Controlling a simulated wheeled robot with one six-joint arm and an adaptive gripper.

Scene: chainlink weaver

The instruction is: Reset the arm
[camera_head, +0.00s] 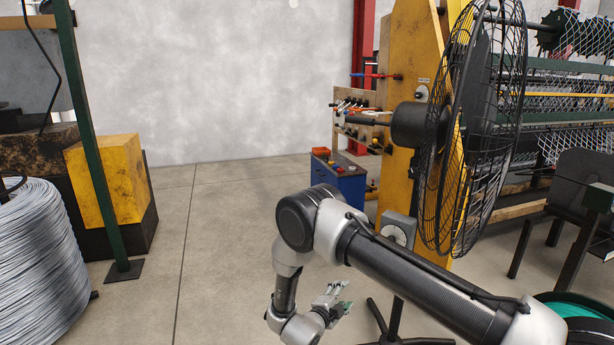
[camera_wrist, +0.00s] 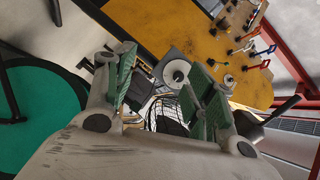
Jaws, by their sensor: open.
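My gripper (camera_head: 338,299) shows low in the head view, at the end of my bent arm, over the bare concrete floor. It is empty. In the wrist view my gripper (camera_wrist: 163,88) has its two green-padded fingers spread apart with nothing between them. Beyond the fingers are a grey box with a round white disc (camera_wrist: 176,72) and a yellow machine panel (camera_wrist: 150,30). My forearm crosses the lower right of the head view and hides part of the floor and the fan's stand.
A black caged fan (camera_head: 470,130) stands close to my arm on the right. Behind it are a yellow machine post (camera_head: 408,60) and a chainlink machine (camera_head: 570,90). A blue cabinet (camera_head: 340,185) stands behind my elbow. A wire coil (camera_head: 40,260) is at left. The middle floor is clear.

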